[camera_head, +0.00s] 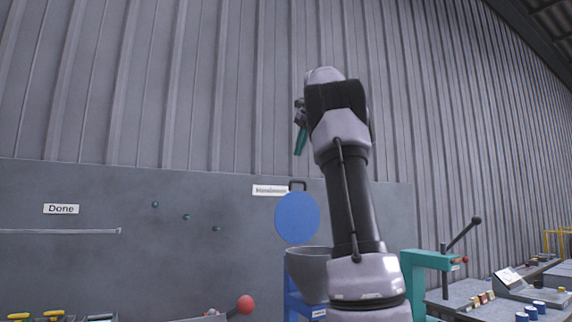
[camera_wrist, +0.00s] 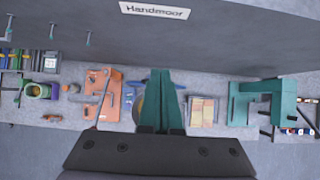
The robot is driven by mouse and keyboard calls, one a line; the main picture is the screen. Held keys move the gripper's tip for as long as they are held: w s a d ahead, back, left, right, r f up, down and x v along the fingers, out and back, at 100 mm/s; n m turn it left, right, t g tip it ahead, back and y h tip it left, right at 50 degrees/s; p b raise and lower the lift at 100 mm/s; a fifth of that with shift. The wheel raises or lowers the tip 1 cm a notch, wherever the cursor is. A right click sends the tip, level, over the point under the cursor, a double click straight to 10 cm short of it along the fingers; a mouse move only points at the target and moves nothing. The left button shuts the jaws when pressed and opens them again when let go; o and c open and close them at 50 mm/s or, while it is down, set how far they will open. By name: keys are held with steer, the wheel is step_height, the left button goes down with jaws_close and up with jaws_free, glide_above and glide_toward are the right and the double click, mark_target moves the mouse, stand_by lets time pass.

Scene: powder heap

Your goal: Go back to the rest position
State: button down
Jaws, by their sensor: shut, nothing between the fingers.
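My gripper (camera_head: 300,141) is raised high in front of the ribbed wall in the head view, with its teal fingers pointing down. In the wrist view its two teal fingers (camera_wrist: 161,80) lie together, shut with nothing between them. My arm stands upright on the right of centre in the head view and hides part of the wall and panel behind it. The gripper is well clear of the bench and touches nothing that I can see.
The grey panel (camera_head: 100,265) carries a "Done" label (camera_head: 61,209). A blue disc (camera_head: 297,218) and a grey bowl (camera_head: 309,273) show beside my arm. A teal frame (camera_head: 411,262) stands right. The wrist view shows an orange fixture (camera_wrist: 104,91) on the bench below.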

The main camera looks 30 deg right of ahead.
steer(key=shift+r, duration=0.1)
steer(key=s+a+f+n+y, duration=0.1)
steer(key=s+a+f+n, duration=1)
steer(key=s+f+n, duration=0.3)
steer(key=s+a+f+n, duration=1.1)
steer(key=s+f+n, duration=0.3)
steer(key=f+n, duration=0.3)
steer(key=shift+f+n+y, duration=0.2)
steer(key=shift+n+y, duration=0.1)
steer(key=shift+y, duration=0.1)
